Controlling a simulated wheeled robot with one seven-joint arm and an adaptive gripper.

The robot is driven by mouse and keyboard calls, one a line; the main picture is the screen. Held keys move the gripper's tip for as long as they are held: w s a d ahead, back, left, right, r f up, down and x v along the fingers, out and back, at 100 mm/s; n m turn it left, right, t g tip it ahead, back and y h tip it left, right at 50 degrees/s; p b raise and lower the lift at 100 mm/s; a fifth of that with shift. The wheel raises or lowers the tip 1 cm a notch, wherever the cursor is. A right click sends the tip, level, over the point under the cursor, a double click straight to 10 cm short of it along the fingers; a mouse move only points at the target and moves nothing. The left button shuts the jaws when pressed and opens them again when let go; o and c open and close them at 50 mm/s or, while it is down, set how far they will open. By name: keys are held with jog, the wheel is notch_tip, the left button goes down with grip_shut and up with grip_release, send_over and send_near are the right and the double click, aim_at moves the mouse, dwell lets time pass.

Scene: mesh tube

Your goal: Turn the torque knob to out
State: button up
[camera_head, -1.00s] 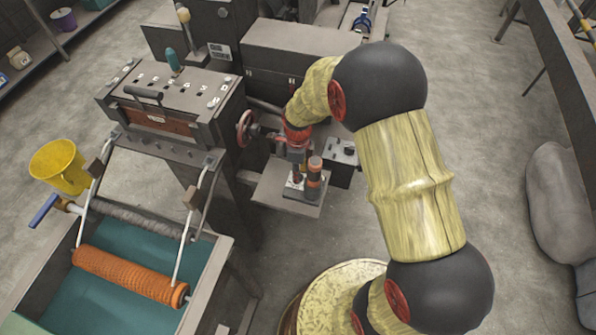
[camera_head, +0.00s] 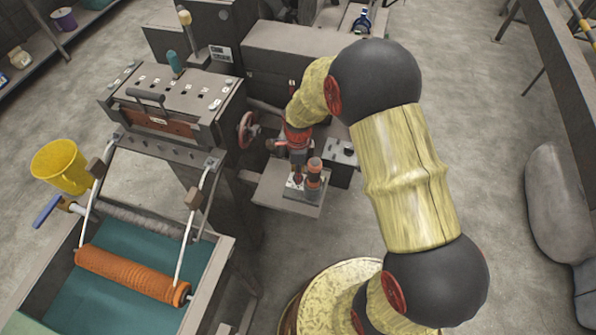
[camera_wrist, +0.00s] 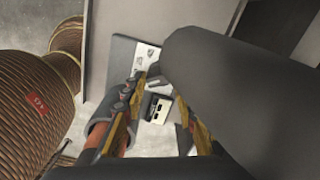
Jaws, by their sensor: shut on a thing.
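My gripper (camera_head: 297,176) reaches down over a small grey platform (camera_head: 266,195) beside the dark machine. In the wrist view its two orange-brown fingers (camera_wrist: 166,88) come close together over a grey plate (camera_wrist: 122,50) with white labels. The fingers are shut on a small dark piece, taken as the torque knob, which is mostly hidden; its pointing direction cannot be read. An orange-and-dark cylinder (camera_head: 314,172) stands on the platform just right of the gripper. A large dark grey shape (camera_wrist: 235,90) covers much of the wrist view's right side.
A red handwheel (camera_head: 245,130) is left of the gripper. A teal tray with an orange roller (camera_head: 130,275) and a yellow bucket (camera_head: 60,166) are at left.

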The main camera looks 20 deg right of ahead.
jog(key=shift+w+r, duration=0.1)
jog(key=shift+w, duration=0.05)
jog(key=o, duration=1.2)
jog(key=shift+c, duration=0.2)
notch_tip(320, 180, up, 12)
